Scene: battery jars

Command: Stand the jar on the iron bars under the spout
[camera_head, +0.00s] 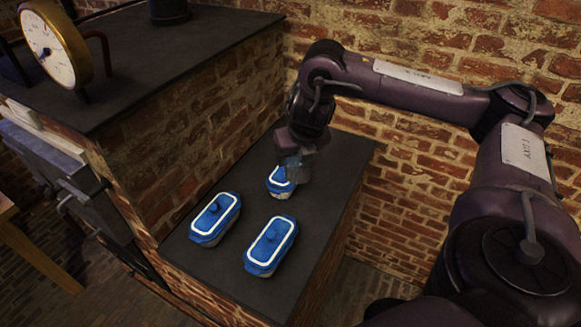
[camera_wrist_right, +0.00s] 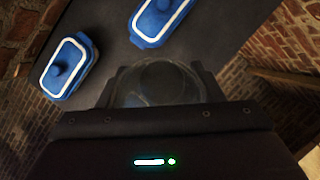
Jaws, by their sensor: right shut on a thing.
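My right gripper (camera_head: 291,160) is above the far end of the dark ledge, over the farthest blue-lidded dish. In the right wrist view, the gripper (camera_wrist_right: 157,88) is shut on a clear, round glass jar (camera_wrist_right: 158,80) between its two fingers. The jar is see-through and faint in the head view, so its tilt and its clearance above the ledge are hard to tell. I cannot make out the iron bars or the spout in either view. My left gripper is not in view.
Three blue-lidded dishes stand on the dark ledge (camera_head: 232,282): a far one (camera_head: 279,183), a left one (camera_head: 214,217) and a near one (camera_head: 270,243). A higher dark top at left carries a brass gauge (camera_head: 50,50). A brick wall (camera_head: 420,150) rises behind.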

